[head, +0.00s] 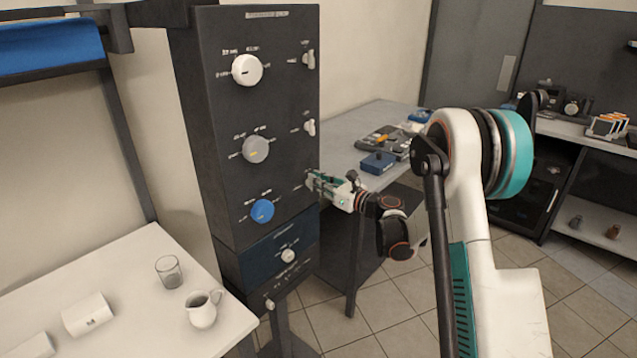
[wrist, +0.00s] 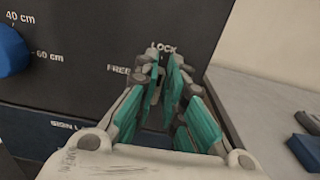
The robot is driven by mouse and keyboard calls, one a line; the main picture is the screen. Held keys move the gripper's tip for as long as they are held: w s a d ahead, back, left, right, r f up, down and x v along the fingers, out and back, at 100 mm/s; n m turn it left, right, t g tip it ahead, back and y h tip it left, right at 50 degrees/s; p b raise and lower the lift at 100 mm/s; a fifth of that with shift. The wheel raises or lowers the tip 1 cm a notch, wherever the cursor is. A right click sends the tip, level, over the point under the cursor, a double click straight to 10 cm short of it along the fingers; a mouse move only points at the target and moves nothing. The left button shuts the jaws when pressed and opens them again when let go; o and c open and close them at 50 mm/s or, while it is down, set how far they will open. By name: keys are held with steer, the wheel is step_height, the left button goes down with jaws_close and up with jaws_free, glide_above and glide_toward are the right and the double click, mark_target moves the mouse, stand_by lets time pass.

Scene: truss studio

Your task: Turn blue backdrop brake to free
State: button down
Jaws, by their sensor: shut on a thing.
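The dark control panel (head: 285,100) carries a white, a grey and a blue knob (head: 262,211) in a column, with a small pale lever to the right of the upper two. My gripper (head: 312,181) is at the blue row's right side, against the panel face. In the wrist view my gripper (wrist: 165,62) is shut on the blue backdrop brake between its teal-lined fingers. The fingers hide most of the brake, so its angle cannot be told. The LOCK label (wrist: 163,47) is just above the fingertips, and the FREE label (wrist: 118,69) is to their left.
The blue knob also shows at the wrist view's left edge (wrist: 10,50). A grey table (head: 372,120) with blue boxes stands right of the panel. A white table (head: 140,265) with a glass (head: 169,272) and a jug (head: 203,310) stands at the lower left.

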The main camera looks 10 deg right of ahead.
steer(key=n, duration=0.2)
steer(key=n+b, duration=0.2)
steer(key=n, duration=0.1)
steer(key=shift+s+a+f+n, duration=0.2)
steer(key=shift+s+a+n, duration=0.05)
steer(key=shift+a+n, duration=0.1)
steer(key=n, duration=0.1)
steer(key=n+b, duration=0.1)
steer(key=n, duration=0.3)
steer(key=shift+s+a+f, duration=0.2)
steer(key=shift+a+f, duration=0.05)
steer(key=shift+f, duration=0.05)
steer(key=n, duration=0.2)
steer(key=n+b, duration=0.1)
steer(key=n, duration=0.1)
steer(key=shift+s+a+f, duration=0.1)
steer(key=shift+f, duration=0.15)
steer(key=shift+f+n+b, duration=0.2)
steer(key=shift+n+b, duration=0.2)
steer(key=shift+n, duration=1.25)
steer(key=c, duration=1.7)
jaws_free()
